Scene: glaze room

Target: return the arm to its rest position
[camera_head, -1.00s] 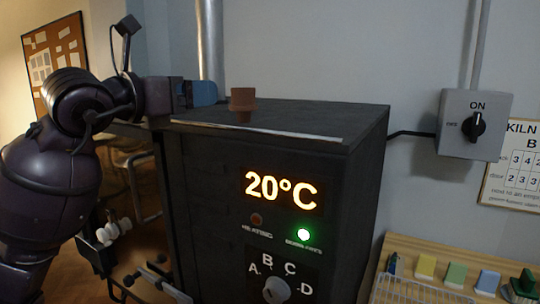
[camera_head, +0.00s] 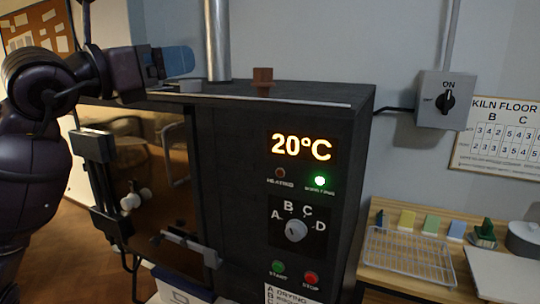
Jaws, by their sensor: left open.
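My left arm comes in from the left, and its gripper (camera_head: 172,62) is above the top left edge of the dark kiln (camera_head: 230,190). Its blue fingers point right and are apart from the small brown plug (camera_head: 262,77) on the kiln's top. The gripper is open, and I see nothing held in it. My right gripper is not in view.
The kiln front has a 20°C display (camera_head: 301,148), a lit green lamp, a dial (camera_head: 295,230) and two buttons. An ON switch box (camera_head: 445,100) is on the wall. A wooden bench with a wire rack (camera_head: 408,255) and coloured tiles stands right. A metal pipe (camera_head: 217,40) rises behind the kiln.

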